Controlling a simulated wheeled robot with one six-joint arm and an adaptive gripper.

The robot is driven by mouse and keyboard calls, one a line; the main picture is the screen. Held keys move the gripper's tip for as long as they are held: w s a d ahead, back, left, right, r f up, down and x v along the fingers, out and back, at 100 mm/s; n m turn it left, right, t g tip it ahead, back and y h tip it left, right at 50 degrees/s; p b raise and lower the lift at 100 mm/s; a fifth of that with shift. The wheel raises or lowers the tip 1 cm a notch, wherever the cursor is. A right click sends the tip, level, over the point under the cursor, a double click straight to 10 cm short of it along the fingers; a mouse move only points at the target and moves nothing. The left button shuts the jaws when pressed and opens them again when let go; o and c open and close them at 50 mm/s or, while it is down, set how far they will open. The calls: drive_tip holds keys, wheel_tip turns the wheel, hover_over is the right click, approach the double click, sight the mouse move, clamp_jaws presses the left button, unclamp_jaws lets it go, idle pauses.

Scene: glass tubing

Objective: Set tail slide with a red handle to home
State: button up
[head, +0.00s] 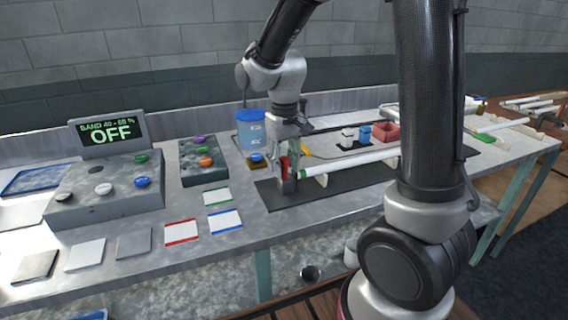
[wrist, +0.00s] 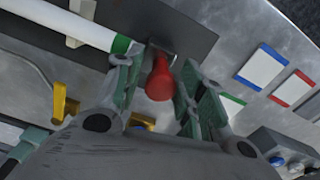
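The tail slide's red handle (head: 284,164) stands up from a grey block (head: 288,184) on the dark mat, by the left end of a white tube with a green band (head: 309,171). In the wrist view the red handle (wrist: 160,80) lies between the two green-padded fingers of my gripper (wrist: 162,88), with a narrow gap on each side. My gripper (head: 286,150) points down over the handle and is open. The white tube (wrist: 75,24) runs to the upper left in the wrist view, its green-banded end (wrist: 121,45) beside the left finger. The home position is not marked where I can see.
A blue container (head: 251,130) stands behind the gripper. A yellow part (wrist: 64,103) sits left of the fingers in the wrist view. Red, blue and green bordered cards lie flat in front.

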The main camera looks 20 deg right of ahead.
wheel_tip(320, 180, up, 12)
idle(0.4)
drive_tip(key=shift+f, duration=0.1)
drive_tip(key=shift+f, duration=0.25)
drive_tip(key=s+d+r+m+t, duration=0.1)
drive_tip(key=s+d+t, duration=0.1)
drive_tip(key=s+d, duration=0.3)
drive_tip(key=s+d+r+t, duration=0.1)
drive_tip(key=s+d, duration=0.5)
drive_tip(key=s, duration=0.8)
drive_tip(key=shift+d+r+m+t, duration=0.2)
drive_tip(key=shift+r+m+t, duration=0.15)
drive_tip(key=shift+t, duration=0.35)
drive_tip(key=shift+s+d, duration=0.1)
